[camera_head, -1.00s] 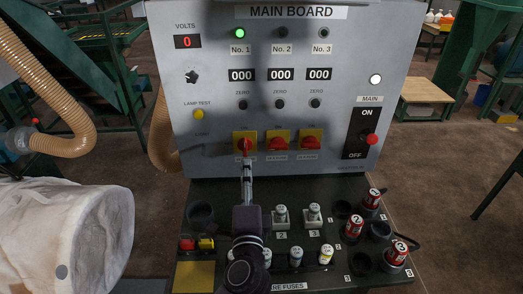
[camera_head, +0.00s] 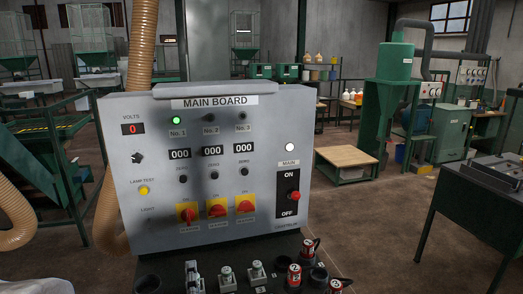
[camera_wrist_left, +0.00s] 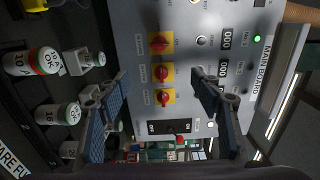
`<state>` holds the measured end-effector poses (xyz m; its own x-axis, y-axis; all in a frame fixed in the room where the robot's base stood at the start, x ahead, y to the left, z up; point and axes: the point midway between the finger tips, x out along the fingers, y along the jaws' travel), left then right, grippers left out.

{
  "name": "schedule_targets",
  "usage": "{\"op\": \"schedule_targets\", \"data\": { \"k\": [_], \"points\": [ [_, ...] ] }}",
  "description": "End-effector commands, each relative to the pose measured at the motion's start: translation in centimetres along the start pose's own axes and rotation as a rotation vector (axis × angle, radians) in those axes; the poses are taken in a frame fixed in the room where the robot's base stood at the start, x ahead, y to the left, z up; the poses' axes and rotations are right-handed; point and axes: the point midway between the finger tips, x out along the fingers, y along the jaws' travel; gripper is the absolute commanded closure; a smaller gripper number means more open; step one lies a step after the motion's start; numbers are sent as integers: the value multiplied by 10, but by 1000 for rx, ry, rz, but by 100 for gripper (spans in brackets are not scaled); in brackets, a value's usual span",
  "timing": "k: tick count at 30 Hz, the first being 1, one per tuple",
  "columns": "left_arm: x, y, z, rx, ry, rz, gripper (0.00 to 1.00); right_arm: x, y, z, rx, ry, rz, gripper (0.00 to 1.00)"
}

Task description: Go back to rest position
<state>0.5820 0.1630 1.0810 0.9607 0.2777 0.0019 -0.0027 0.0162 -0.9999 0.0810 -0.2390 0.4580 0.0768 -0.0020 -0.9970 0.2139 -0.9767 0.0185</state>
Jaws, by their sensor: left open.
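The grey main board (camera_head: 265,120) stands in the middle of the head view. Its No. 1 lamp (camera_head: 176,120) is lit green, and the volts display (camera_head: 133,129) reads 0. Three red rotary switches on yellow plates sit low on it, with the No. 1 switch (camera_head: 188,214) at the left. In the left wrist view my left gripper (camera_wrist_left: 160,78) is open and empty, apart from the board, its two blue-padded fingers wide apart. The switches (camera_wrist_left: 163,73) show between the fingers. I cannot make out the left gripper clearly in the head view. My right gripper is not in view.
A black console with red fuses (camera_head: 294,275) and fuse holders (camera_head: 227,275) lies below the board. A ribbed hose (camera_head: 110,215) hangs at its left. A wooden-topped stand (camera_head: 345,157) and a dark table (camera_head: 480,185) are at the right, with bare floor between.

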Motion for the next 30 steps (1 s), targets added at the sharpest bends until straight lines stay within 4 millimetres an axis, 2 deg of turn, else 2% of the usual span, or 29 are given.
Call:
{"op": "schedule_targets", "data": {
  "k": [1,3,11,17,20,24,27,30],
  "points": [
    [0,0,0,0,0,0,41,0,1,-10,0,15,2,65],
    [-2,8,10,-38,-20,31,41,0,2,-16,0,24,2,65],
    [-17,45,47,-206,-100,169,41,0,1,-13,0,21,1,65],
    [-42,86,81,-386,-195,327,41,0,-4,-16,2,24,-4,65],
    [-63,112,98,-499,-256,433,41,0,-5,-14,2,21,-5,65],
    [-110,152,120,-683,-366,623,41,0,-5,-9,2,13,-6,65],
    [-148,173,127,-801,-442,764,41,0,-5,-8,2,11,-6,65],
    [-183,187,128,-886,-501,884,41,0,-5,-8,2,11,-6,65]
  ]
}}
